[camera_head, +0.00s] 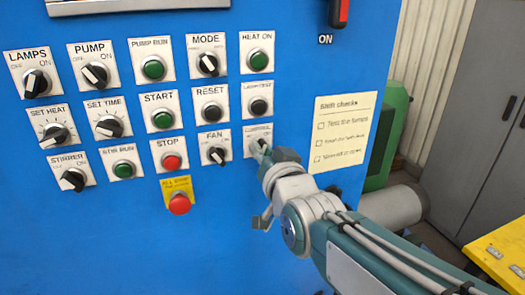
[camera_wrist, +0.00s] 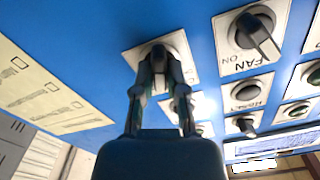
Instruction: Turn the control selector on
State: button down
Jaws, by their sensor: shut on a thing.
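The control selector (camera_head: 252,142) is on a small pale plate at the right end of the panel's lower row, its label too blurred to read fully. My gripper (camera_head: 265,151) reaches it from the lower right and hides part of its knob. In the wrist view, upside down, my gripper (camera_wrist: 160,62) has its two fingers closed around the dark knob of the control selector (camera_wrist: 158,49). The knob's exact pointing direction is hidden by the fingers.
The blue panel carries several switches and buttons. The fan selector (camera_head: 216,155) is just left, the lamp test button (camera_head: 258,107) just above. The red all-stop button (camera_head: 180,203) is lower left. A paper checklist (camera_head: 341,133) hangs at right. The lower panel is bare.

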jog(key=shift+m, duration=0.9)
jog(key=shift+f, duration=0.1)
jog(key=c, duration=0.7)
grip_release()
jog(key=v, duration=1.2)
